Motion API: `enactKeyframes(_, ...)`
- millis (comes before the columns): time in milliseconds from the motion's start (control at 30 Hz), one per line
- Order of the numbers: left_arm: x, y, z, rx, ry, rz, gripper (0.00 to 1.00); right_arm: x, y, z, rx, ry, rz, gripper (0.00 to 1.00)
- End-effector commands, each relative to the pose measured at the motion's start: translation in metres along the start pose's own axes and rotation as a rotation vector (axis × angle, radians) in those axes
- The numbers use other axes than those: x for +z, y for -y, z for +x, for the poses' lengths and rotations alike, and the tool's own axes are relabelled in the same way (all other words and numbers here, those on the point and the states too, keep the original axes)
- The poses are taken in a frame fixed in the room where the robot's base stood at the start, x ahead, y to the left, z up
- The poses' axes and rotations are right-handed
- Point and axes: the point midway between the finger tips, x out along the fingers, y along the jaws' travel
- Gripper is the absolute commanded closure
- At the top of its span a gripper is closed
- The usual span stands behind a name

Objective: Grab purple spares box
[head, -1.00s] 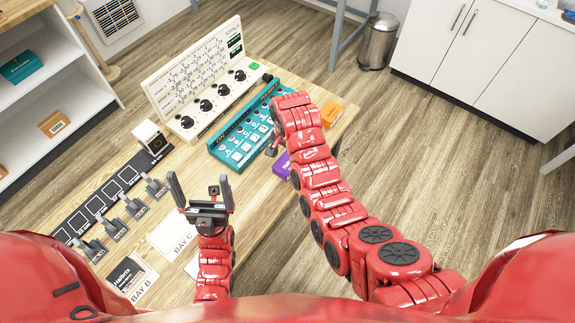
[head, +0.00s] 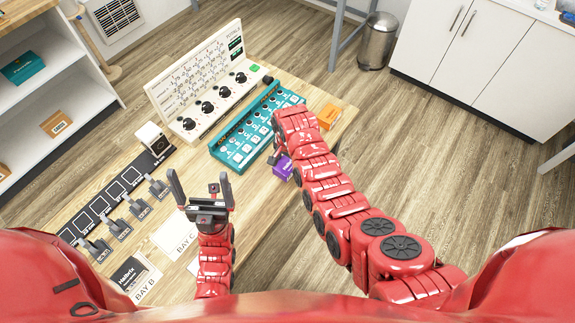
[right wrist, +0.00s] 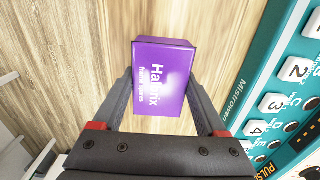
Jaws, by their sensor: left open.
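The purple spares box (head: 283,167) lies on the wooden table in the head view, near its right edge and partly hidden by my right arm. In the right wrist view the box (right wrist: 163,75) shows its printed purple top between the two fingers of my right gripper (right wrist: 162,76). My left gripper (head: 199,180) is open and empty above the table's near part, well left of the box.
A teal switch panel (head: 236,150) lies just left of the box and shows close at the right in the wrist view. An orange box (head: 329,116) sits beyond my right arm. A white dial panel (head: 207,90) stands behind. Bay cards (head: 176,236) lie near the left gripper.

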Motion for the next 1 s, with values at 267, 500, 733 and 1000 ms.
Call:
enactKeyframes(267, 0.0, 0.0, 0.0, 0.0, 0.0, 0.0, 0.0, 0.0, 0.0, 0.0, 0.0, 0.0, 0.0, 0.86)
enactKeyframes(500, 0.0, 0.0, -0.001, 0.0, 0.0, 0.0, 0.0, 0.0, 0.0, -0.001, -0.001, -0.001, 0.0, 0.86)
enactKeyframes(733, 0.002, -0.001, -0.009, 0.0, 0.0, 0.0, 0.0, 0.0, 0.0, -0.01, -0.001, -0.001, 0.0, 0.86)
enactKeyframes(1000, 0.005, -0.002, -0.032, 0.0, 0.0, 0.0, 0.0, 0.026, -0.001, -0.033, -0.003, 0.0, -0.003, 0.86)
